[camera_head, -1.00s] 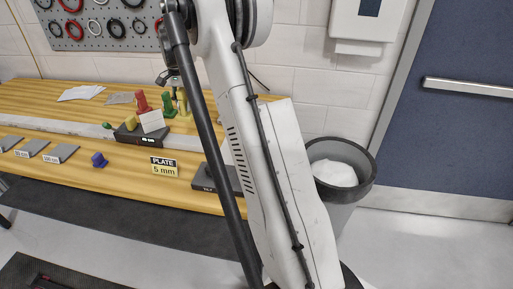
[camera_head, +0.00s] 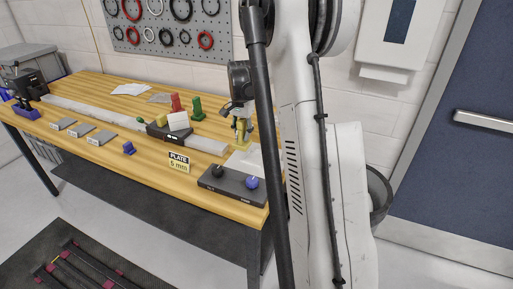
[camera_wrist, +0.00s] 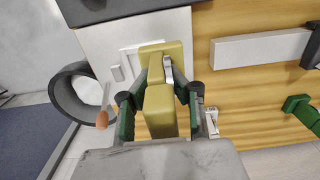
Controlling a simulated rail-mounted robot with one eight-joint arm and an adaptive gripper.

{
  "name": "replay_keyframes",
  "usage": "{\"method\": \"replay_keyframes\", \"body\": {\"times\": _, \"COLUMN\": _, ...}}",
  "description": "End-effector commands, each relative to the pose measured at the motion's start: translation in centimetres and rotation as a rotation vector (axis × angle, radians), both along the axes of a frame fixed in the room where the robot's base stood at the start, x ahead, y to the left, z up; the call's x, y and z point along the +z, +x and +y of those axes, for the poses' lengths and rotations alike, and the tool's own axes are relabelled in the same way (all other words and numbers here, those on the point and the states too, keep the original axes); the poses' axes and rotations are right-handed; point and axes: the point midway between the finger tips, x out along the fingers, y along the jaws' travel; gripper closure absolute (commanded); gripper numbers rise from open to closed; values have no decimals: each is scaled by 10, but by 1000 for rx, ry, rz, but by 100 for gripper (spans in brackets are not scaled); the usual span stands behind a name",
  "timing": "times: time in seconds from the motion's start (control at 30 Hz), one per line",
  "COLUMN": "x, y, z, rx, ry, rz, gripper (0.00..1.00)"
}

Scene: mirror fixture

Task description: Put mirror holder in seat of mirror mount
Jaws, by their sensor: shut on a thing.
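A yellow stepped piece, which seems to be the mirror holder, is in my gripper; it shows in the head view (camera_head: 242,132) and in the wrist view (camera_wrist: 160,112). My gripper (camera_wrist: 160,105) is shut on it, with green-and-black fingers on both sides. It is at the right end of the bench, over or near a white panel (camera_head: 246,160). In the wrist view the white panel (camera_wrist: 98,50) lies beyond the piece. I cannot tell whether the piece touches it. I cannot tell for certain which part is the mount's seat; my arm hides part of that area.
A dark box (camera_head: 230,185) with a black and a blue knob stands at the front right. Red (camera_head: 176,104) and green (camera_head: 196,108) pieces stand behind a dark block (camera_head: 160,131). A small blue piece (camera_head: 129,148) lies at the front. A bin (camera_head: 378,195) stands right of the bench.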

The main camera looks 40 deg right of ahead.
Motion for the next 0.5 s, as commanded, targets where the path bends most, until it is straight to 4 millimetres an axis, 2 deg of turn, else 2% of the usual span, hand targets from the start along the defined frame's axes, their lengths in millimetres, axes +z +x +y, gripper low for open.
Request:
{"method": "replay_keyframes", "body": {"times": 0.03, "x": -6, "y": -5, "z": -11, "rx": -3, "ry": 0, "rz": 0, "gripper": 100}}
{"method": "replay_keyframes", "body": {"times": 0.2, "x": -23, "y": -15, "z": -36, "rx": -2, "ry": 0, "rz": 0, "gripper": 100}}
{"method": "replay_keyframes", "body": {"times": 0.33, "x": -29, "y": -19, "z": -47, "rx": 0, "ry": 0, "rz": 0, "gripper": 100}}
{"method": "replay_keyframes", "body": {"times": 0.5, "x": -37, "y": -20, "z": -49, "rx": 1, "ry": 0, "rz": 0, "gripper": 100}}
